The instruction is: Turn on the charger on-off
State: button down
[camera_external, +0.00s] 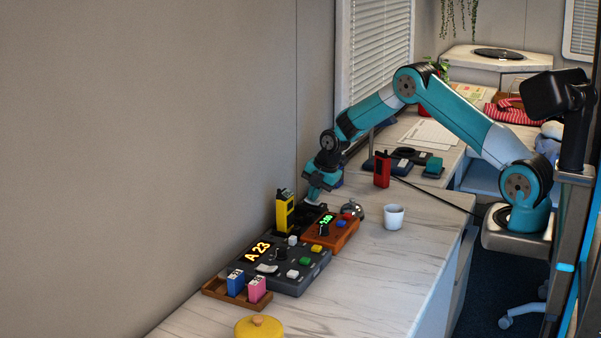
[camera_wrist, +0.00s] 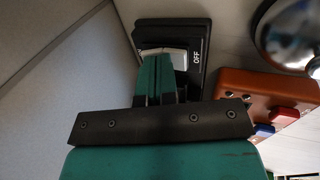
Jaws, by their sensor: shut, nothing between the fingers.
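A black switch box (camera_wrist: 199,32) marked OFF on its right side lies against the wall in the wrist view. Its pale rocker (camera_wrist: 179,57) is partly hidden by my fingers; lettering on its left side is mostly covered. My gripper (camera_wrist: 158,62) is shut and empty, with its fingertips over the left part of the rocker. I cannot tell whether they touch it or which way the rocker is set. In the external view my gripper (camera_external: 311,196) points down near the wall, behind the brown control box (camera_external: 343,239); the switch is not clear there.
A yellow handset (camera_external: 284,213) stands left of my gripper. A silver bell (camera_external: 352,211) is close on the right, also in the wrist view (camera_wrist: 292,35). A dark console (camera_external: 309,271) reads A 23. A white cup (camera_external: 394,217) and red handset (camera_external: 382,170) stand farther right.

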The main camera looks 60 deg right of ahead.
jog(key=p+v, duration=0.1)
jog(key=v, duration=1.3)
jog(key=shift+f, duration=0.1)
jog(key=shift+w+r+b, duration=0.2)
jog(key=shift+w+b, duration=0.5)
jog(key=shift+b, duration=0.5)
jog(key=p+x, duration=0.1)
jog(key=x, duration=1.2)
jog(key=shift+w+f, duration=0.15)
jog(key=shift+f, duration=0.3)
